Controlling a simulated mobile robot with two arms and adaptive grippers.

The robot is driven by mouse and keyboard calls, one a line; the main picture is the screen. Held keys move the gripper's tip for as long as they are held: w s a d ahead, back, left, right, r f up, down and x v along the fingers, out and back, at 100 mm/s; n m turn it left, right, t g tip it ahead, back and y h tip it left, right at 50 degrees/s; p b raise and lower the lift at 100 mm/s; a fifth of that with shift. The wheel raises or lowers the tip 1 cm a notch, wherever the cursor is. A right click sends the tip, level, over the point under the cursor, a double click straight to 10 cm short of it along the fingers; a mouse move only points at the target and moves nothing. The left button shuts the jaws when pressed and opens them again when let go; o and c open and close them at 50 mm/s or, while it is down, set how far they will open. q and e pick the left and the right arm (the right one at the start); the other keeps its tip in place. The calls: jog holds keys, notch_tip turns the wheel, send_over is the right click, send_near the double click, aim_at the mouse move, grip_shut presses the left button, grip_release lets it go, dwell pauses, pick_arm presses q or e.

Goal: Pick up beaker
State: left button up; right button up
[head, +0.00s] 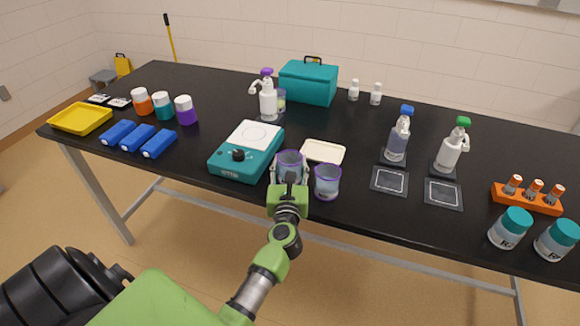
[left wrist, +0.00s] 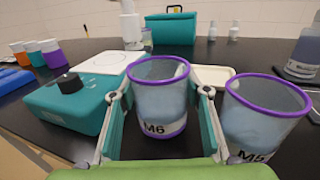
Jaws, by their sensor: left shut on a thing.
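A clear beaker with a purple rim, marked M6 (left wrist: 160,98), stands upright between the fingers of my left gripper (head: 290,174). In the left wrist view the fingers of the left gripper (left wrist: 160,110) press on both sides of it. The same M6 beaker (head: 290,161) shows in the head view near the front edge of the table, partly hidden by the gripper. A second purple-rimmed beaker (head: 327,182), marked M5 in the left wrist view (left wrist: 262,112), stands just to the right, apart from the gripper. My right gripper is not in view.
A teal hotplate stirrer (head: 237,163) stands close on the left. A cream tray (head: 323,152) lies behind the beakers. Wash bottles (head: 398,140) and dark square pads (head: 390,181) are to the right. An orange rack (head: 527,199) is at far right.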

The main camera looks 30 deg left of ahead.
pick_arm(q)
notch_tip(320, 180, up, 2)
jog(key=shift+s+d+r+p, duration=0.1)
jog(key=shift+s+p, duration=0.05)
jog(key=shift+p, duration=0.2)
jog(key=s+d+r, duration=0.2)
jog(key=s+r, duration=0.2)
jog(key=s, duration=0.2)
jog(key=s+d+r+p, duration=0.1)
jog(key=s+d+r, duration=0.1)
jog(key=s+r, duration=0.3)
jog(key=shift+s+d+r, duration=0.15)
jog(key=shift+s+d, duration=0.15)
jog(key=shift+s, duration=0.6)
